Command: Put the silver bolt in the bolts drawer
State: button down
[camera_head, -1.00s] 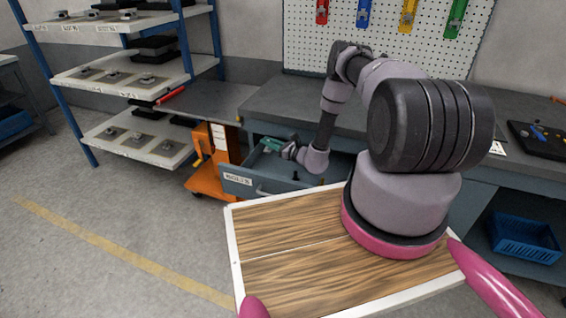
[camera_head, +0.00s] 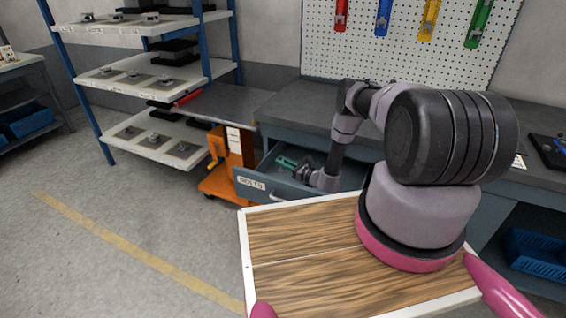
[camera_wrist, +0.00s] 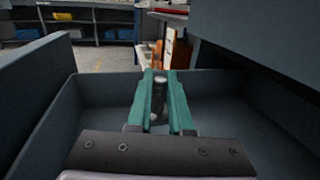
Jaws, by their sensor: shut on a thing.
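The bolts drawer (camera_head: 270,187) is pulled open under the workbench, with a label reading BOLTS on its front. My gripper (camera_head: 286,163) has green fingers and reaches into the drawer's opening. In the wrist view my gripper (camera_wrist: 159,78) is shut on the silver bolt (camera_wrist: 158,86), which looks dark grey and stands between the two fingers. The drawer's walls (camera_wrist: 45,118) rise on both sides of the fingers. The bolt is too small to make out in the head view. I cannot tell whether it touches the drawer floor.
The workbench top (camera_head: 300,108) overhangs the drawer's back. An orange cart (camera_head: 228,165) stands left of the drawer. A shelf rack (camera_head: 150,75) with several parts is further left. A blue crate (camera_head: 537,254) sits under the bench at right. The floor at left is clear.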

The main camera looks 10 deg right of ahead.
jog(key=shift+f, duration=0.4)
jog(key=c, duration=0.8)
grip_release()
